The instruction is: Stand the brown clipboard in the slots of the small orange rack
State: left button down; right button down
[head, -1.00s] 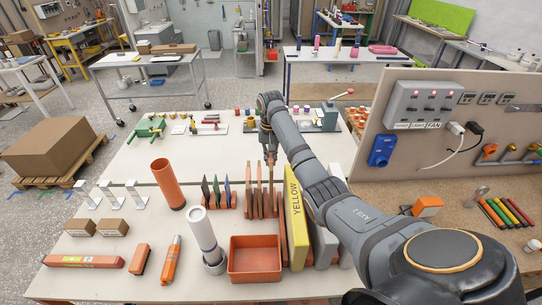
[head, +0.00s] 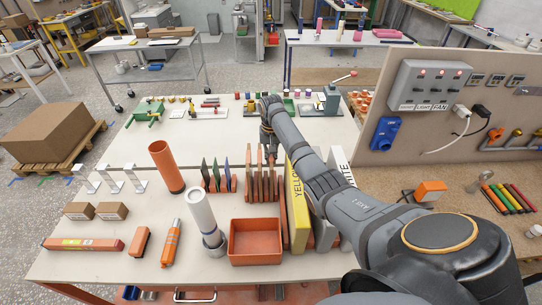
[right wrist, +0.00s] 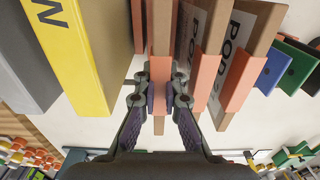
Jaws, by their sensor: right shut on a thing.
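My right gripper (head: 268,146) is over the row of brown boards beside the yellow binder. In the right wrist view, its fingers (right wrist: 159,88) are shut on a narrow, upright orange-brown board, which I take as the brown clipboard (right wrist: 159,45). Next to it in that view stand more brown boards (right wrist: 203,55) with dark lettering and orange strips along their edges. In the head view, these upright boards (head: 257,190) stand close together. The orange rack under them is mostly hidden, so I cannot tell how the held board sits in a slot. My left gripper is out of view.
A yellow binder (head: 299,205) and grey binders stand close on the right. An orange rack with green and blue boards (head: 226,177) is on the left. An orange bin (head: 255,243), an orange tube (head: 167,168) and a white cylinder (head: 203,212) stand nearby.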

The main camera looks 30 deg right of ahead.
jog(key=c, duration=1.4)
grip_release()
jog(key=shift+r, duration=0.15)
notch_tip(320, 180, up, 7)
jog(key=shift+r, duration=0.15)
